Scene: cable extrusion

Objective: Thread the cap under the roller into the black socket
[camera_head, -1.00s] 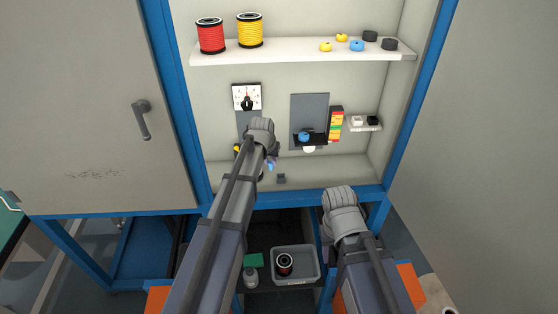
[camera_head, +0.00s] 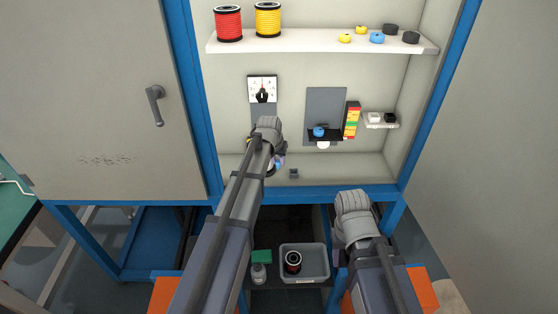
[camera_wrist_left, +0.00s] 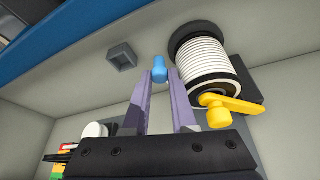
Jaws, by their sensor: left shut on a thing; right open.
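My left gripper (camera_head: 280,161) is inside the cabinet. In the left wrist view its purple fingers (camera_wrist_left: 159,88) are shut on a small blue cap (camera_wrist_left: 159,68). In the head view the socket (camera_head: 294,173) lies right of the gripper. A blue roller (camera_head: 319,131) sits on a black bracket, with a white round part (camera_head: 323,145) below it. My right gripper (camera_head: 352,200) is low in front of the cabinet, away from these things; its fingers are hidden behind the wrist.
A spool of white cable (camera_wrist_left: 205,62) with a yellow crank (camera_wrist_left: 220,112) is close beside the left fingers. A dial (camera_head: 262,89), a coloured stack (camera_head: 352,120) and a small ledge (camera_head: 380,120) are on the back wall. A grey bin (camera_head: 318,262) stands below.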

